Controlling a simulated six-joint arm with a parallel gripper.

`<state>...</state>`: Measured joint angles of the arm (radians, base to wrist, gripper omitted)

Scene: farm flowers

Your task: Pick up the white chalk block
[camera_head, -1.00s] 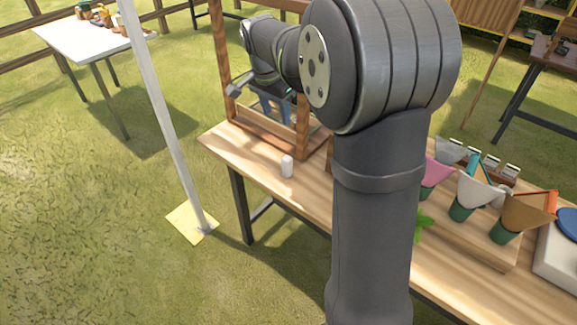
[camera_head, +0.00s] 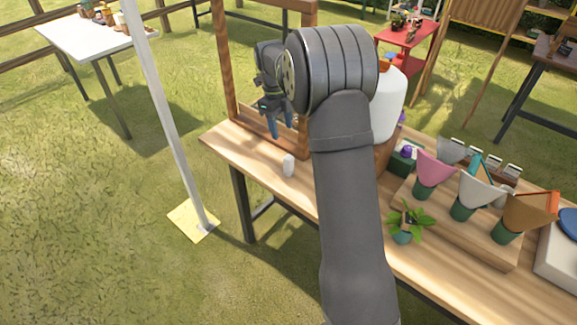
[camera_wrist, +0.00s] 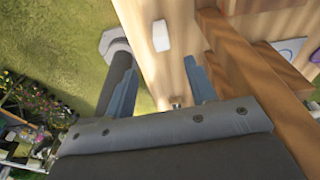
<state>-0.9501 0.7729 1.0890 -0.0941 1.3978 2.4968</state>
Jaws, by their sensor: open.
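The white chalk block (camera_head: 289,165) stands upright on the wooden table near its left end, in front of the wooden frame. It also shows in the wrist view (camera_wrist: 161,36), near the top, beyond the fingertips. My gripper (camera_head: 274,118) is above and behind the block in the head view, inside or near the frame's opening. In the wrist view its two blue-grey fingers (camera_wrist: 160,72) are spread apart with nothing held between them. The gripper does not touch the block.
The wooden frame (camera_head: 229,60) stands close to my gripper; its beam runs right of the fingers in the wrist view (camera_wrist: 250,85). Paper-wrapped pots, a potted plant (camera_head: 404,225) and a white bottle (camera_head: 388,105) occupy the table's right. A white pole (camera_head: 160,110) stands left.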

